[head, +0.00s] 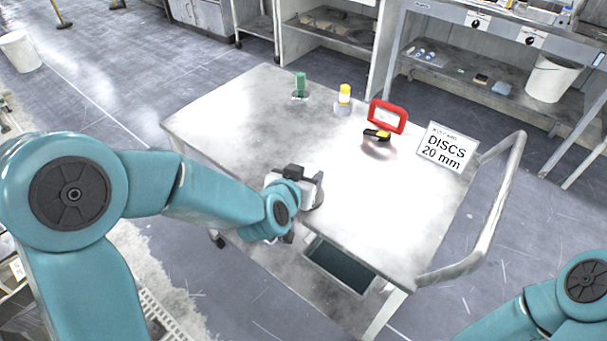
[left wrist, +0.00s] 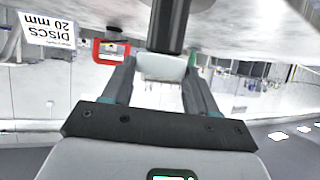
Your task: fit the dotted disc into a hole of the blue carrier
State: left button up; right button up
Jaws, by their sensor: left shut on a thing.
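My left gripper (head: 303,187) is low over the near part of the grey table, left of its middle. In the left wrist view its two fingers (left wrist: 160,72) are shut on a pale, block-like thing (left wrist: 161,67). I see no dots on it and cannot tell whether it is the dotted disc. A dark cylinder (left wrist: 170,25) shows just beyond the fingertips; I cannot tell whether it touches the pale thing. The blue carrier cannot be made out in either view. My right arm enters at the lower right, its gripper out of view.
A "DISCS 20 mm" sign (head: 447,147) stands by the right handle rail (head: 508,200). The right front tabletop is clear.

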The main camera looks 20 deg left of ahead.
pick_arm(q)
jog(key=shift+f, duration=0.25)
jog(key=o, duration=1.2)
jog(key=shift+c, duration=0.2)
jog(key=shift+s, duration=0.1)
jog(key=b+v, duration=0.5)
jog(key=v, duration=1.1)
